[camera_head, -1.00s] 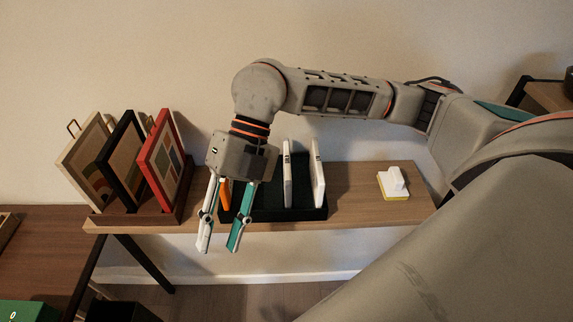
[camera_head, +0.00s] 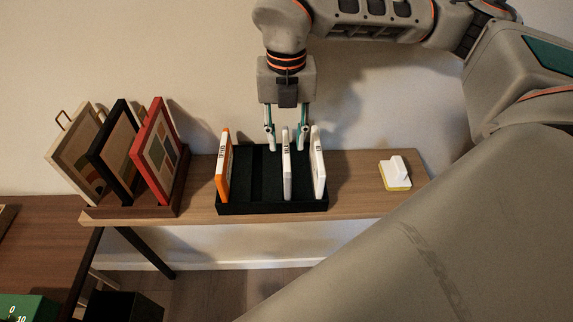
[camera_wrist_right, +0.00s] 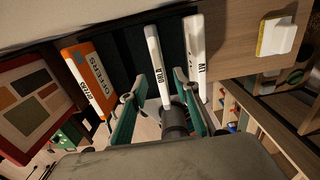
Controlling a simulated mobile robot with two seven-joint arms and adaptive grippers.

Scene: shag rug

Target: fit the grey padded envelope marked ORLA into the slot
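A black slotted rack (camera_head: 272,208) stands on the wooden shelf. A slim pale envelope (camera_head: 287,178) stands upright in it, right of centre; in the right wrist view it is the middle item (camera_wrist_right: 153,52), and its small dark mark looks like ORLA. My right gripper (camera_head: 286,143) is open above the rack's far side, one teal-and-white finger on each side of this envelope's far end. The fingers also flank it in the right wrist view (camera_wrist_right: 160,103); contact cannot be told. My left gripper is not in view.
The rack also holds an orange item (camera_head: 224,170) at the left and another white one (camera_head: 318,170) at the right. Empty slots lie between orange and middle items. Picture frames (camera_head: 155,150) stand left; a white-and-yellow block (camera_head: 394,174) lies right.

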